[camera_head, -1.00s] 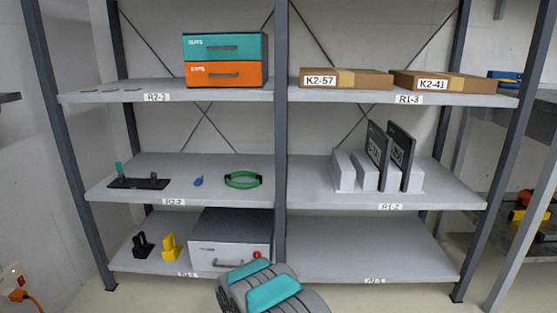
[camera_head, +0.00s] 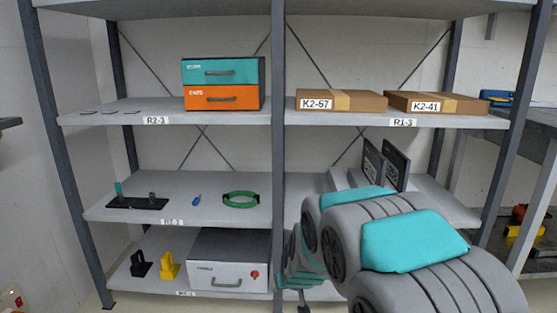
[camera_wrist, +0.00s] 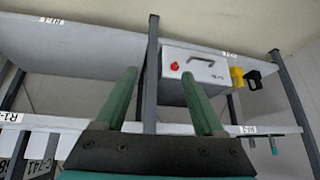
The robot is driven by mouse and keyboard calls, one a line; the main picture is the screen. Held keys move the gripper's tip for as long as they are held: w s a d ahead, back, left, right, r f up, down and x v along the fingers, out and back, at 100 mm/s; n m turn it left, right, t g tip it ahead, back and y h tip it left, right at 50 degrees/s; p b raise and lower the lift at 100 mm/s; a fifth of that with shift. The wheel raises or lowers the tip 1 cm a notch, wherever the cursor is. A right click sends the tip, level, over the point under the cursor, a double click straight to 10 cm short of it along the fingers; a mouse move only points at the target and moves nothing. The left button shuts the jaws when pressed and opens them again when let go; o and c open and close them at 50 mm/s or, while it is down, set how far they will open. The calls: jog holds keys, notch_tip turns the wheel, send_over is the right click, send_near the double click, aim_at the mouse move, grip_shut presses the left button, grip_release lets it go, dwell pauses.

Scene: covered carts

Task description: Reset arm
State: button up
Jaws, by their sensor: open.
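My gripper (camera_wrist: 159,76) shows in the wrist view with its two green fingers spread apart and nothing between them. That view is upside down. The fingers point at the shelf rack; a grey upright and the grey box with a handle and red button (camera_wrist: 195,68) lie beyond them. No contact with the rack can be made out. In the head view my grey and teal arm fills the lower right, in front of the lower right shelves. The fingers cannot be made out clearly there.
A shelf rack (camera_head: 279,140) stands ahead. A teal box (camera_head: 222,71) sits on an orange box (camera_head: 222,97); cartons (camera_head: 341,101) are to the right. A green ring (camera_head: 241,199) lies on the middle shelf. Yellow (camera_head: 170,265) and black (camera_head: 140,264) holders stand below, beside the grey box (camera_head: 228,262).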

jog(key=s+d+r+g+p, duration=0.1)
jog(key=s+d+r, duration=0.3)
jog(key=s, duration=0.9)
jog(key=s+d+r+m+g+h+p, duration=0.1)
jog(key=s+d+r+g, duration=0.2)
jog(key=s, duration=1.1)
jog(key=s+d+r+g+p, duration=0.1)
jog(key=s+d+r+g, duration=0.3)
jog(key=s, duration=0.9)
jog(key=shift+s+d+r, duration=0.25)
jog(key=shift+d+r, duration=0.05)
jog(key=shift+d, duration=0.45)
